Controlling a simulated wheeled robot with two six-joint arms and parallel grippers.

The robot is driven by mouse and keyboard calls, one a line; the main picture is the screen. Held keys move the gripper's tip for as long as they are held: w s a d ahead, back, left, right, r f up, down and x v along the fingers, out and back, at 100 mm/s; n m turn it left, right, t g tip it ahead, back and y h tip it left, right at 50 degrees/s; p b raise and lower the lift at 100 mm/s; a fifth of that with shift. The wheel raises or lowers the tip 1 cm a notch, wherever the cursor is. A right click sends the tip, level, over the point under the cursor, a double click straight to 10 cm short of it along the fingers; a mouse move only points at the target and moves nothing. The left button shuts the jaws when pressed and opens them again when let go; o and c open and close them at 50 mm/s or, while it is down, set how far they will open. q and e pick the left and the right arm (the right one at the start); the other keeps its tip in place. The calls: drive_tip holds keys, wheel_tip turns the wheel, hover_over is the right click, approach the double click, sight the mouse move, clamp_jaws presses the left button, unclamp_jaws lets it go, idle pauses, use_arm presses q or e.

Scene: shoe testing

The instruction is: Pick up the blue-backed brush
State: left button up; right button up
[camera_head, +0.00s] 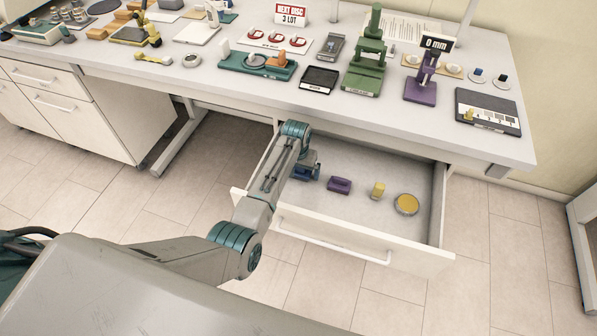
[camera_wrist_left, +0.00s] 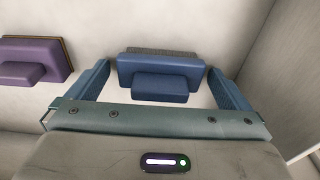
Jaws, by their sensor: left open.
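The blue-backed brush (camera_head: 312,174) lies in the open drawer (camera_head: 350,172), partly hidden by my left gripper in the head view. In the left wrist view the blue-backed brush (camera_wrist_left: 160,76) shows a blue back with a raised blue grip and a grey strip along its far edge. My left gripper (camera_wrist_left: 166,84) is open, with one blue finger on each side of the brush and a gap to each. I cannot tell whether the fingers are down at the brush's height. My right gripper is not in view.
A purple-backed brush (camera_head: 339,185) lies beside it, also in the left wrist view (camera_wrist_left: 35,60). A small yellow block (camera_head: 378,190) and a round yellow-topped tin (camera_head: 406,204) lie farther right. Drawer walls surround them. The desk (camera_head: 230,93) above holds several testing tools.

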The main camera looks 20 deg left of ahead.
use_arm(q)
drive_tip(key=shift+c, duration=0.4)
drive_tip(key=c, duration=1)
drive_tip(key=shift+o, duration=0.2)
wheel_tip(320, 180, up, 18)
drive_tip(key=shift+b, duration=0.45)
drive_tip(key=o, duration=0.4)
drive_tip(key=shift+c, duration=1.3)
drive_tip(key=shift+s, duration=0.1)
